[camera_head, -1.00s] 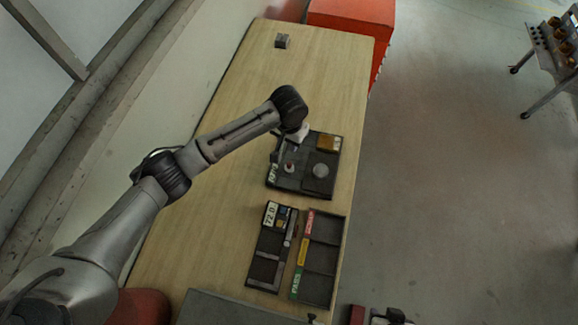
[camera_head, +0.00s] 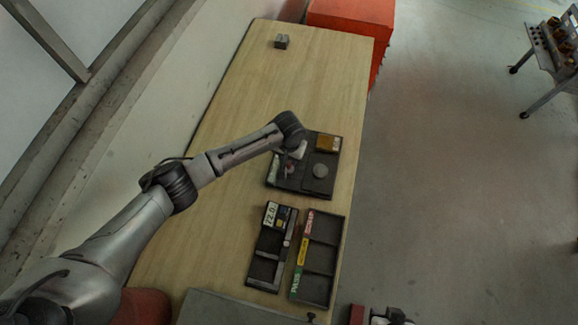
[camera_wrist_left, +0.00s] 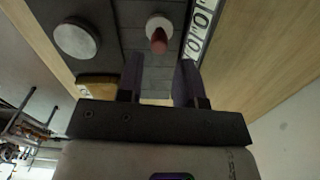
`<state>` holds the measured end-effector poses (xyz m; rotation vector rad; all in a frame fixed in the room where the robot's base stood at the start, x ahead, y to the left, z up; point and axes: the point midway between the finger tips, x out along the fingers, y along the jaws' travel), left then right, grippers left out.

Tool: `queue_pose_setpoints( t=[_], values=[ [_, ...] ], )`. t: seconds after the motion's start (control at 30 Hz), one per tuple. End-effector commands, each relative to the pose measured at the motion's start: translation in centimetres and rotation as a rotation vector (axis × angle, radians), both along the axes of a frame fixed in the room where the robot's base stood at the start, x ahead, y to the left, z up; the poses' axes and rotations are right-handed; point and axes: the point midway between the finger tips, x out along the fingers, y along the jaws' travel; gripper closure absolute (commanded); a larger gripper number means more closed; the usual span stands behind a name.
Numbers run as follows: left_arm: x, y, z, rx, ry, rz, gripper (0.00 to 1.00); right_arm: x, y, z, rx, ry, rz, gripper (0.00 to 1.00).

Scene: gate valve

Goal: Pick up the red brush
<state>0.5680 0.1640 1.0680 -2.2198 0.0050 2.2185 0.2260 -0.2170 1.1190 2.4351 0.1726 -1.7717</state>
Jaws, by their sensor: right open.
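The small red upright piece (camera_wrist_left: 158,42), which I take to be the red brush, stands in a round white holder (camera_wrist_left: 158,22) on a dark tray (camera_head: 320,187). In the head view my left gripper (camera_head: 288,166) is over the left part of this tray and partly hides the red piece. In the left wrist view its two fingers (camera_wrist_left: 159,78) are apart with nothing between them. The red piece lies just beyond the fingertips, roughly in line with the gap.
The tray also bears a round grey disc (camera_head: 320,170) and an orange-brown block (camera_head: 328,144). Two compartment trays, one on the left (camera_head: 262,270) and one with coloured labels (camera_head: 318,285), lie nearer. A small grey block (camera_head: 282,41) is at the far end. The far tabletop is mostly clear.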

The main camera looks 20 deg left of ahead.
Motion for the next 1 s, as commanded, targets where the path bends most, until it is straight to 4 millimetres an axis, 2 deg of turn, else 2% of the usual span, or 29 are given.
queue_pose_setpoints(
  t=[0.33,0.7,1.0],
  values=[
    [-0.2,-0.1,-4.2,0.001,0.002,0.001,0.66,0.0,0.0,0.7,0.0,0.0,0.0,0.57],
    [-0.2,-0.1,-4.8,0.0,0.001,0.0,0.67,0.0,0.0,0.7,0.0,0.0,-0.001,0.57],
    [-0.2,-0.1,-4.8,0.001,0.001,0.0,0.96,0.0,0.0,0.7,0.0,0.0,-0.001,0.57]
  ],
)
